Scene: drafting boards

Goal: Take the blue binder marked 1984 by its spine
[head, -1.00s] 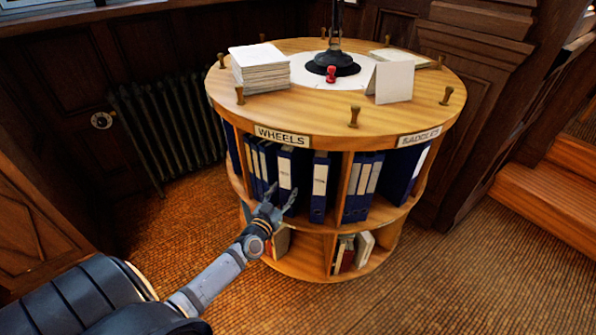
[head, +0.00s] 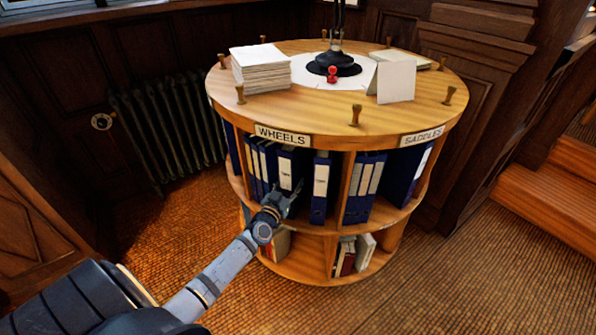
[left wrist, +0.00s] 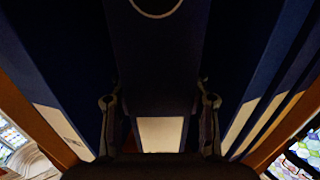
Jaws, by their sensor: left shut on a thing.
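A blue binder (head: 286,167) with a white spine label stands upright in the upper tier of the round wooden stand, under the WHEELS sign. The writing on its label is too small to read. My left gripper (head: 286,194) is shut on the lower part of its spine. In the left wrist view the binder's dark blue spine (left wrist: 158,65) runs between the two fingers (left wrist: 160,104), with a ring hole at the top and a pale label low down. My right gripper is not in view.
Several other blue binders (head: 321,190) stand close on both sides. The round stand's top (head: 300,110) carries a paper stack (head: 260,69), a folded card (head: 396,82) and a lamp base (head: 333,64). Books (head: 347,255) sit in the lower tier. The floor in front is clear.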

